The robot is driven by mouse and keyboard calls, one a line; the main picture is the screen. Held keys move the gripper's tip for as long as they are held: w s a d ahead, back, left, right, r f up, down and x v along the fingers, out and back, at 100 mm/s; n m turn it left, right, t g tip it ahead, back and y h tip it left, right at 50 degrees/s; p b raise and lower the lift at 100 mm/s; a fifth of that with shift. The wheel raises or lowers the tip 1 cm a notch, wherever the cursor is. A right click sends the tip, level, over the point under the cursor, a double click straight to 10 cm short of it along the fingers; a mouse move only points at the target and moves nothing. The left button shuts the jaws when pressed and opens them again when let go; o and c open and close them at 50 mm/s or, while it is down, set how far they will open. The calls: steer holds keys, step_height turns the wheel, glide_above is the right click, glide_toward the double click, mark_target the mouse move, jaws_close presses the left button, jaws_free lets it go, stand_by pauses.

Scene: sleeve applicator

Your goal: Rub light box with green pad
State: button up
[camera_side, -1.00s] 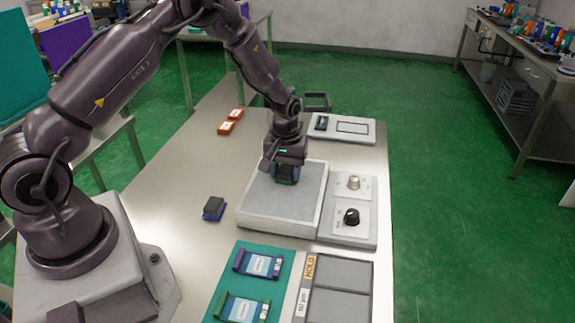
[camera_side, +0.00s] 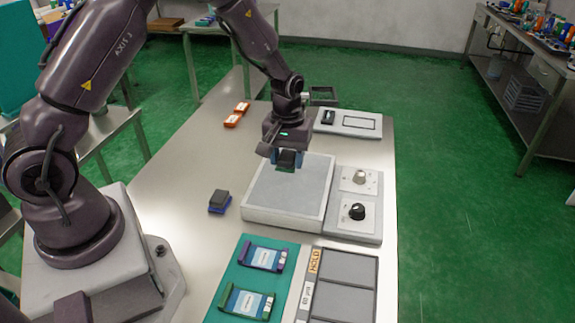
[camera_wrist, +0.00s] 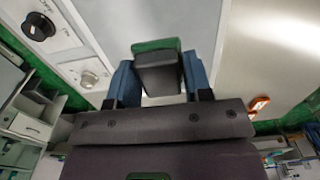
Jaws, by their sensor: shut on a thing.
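The light box (camera_side: 286,198) is a low, pale box with a grey top in the middle of the table. My gripper (camera_side: 286,162) is above its far edge, with its blue fingertips shut on the dark handle of the green pad (camera_side: 287,156). In the wrist view, the green pad (camera_wrist: 155,45) shows as a green rim beyond the dark block, between the fingers. The light box's top (camera_wrist: 140,18) lies beyond it. The pad's underside is hidden, so I cannot tell whether it touches the box.
A dark block with a blue base (camera_side: 219,201) lies left of the box. A panel with two knobs (camera_side: 357,212) adjoins its right side. A teal mat with two framed cards (camera_side: 236,284) and a HOLD tray (camera_side: 345,285) are in front. Orange items (camera_side: 236,114) lie at the back left.

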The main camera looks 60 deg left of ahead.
steer(key=shift+r, duration=1.35)
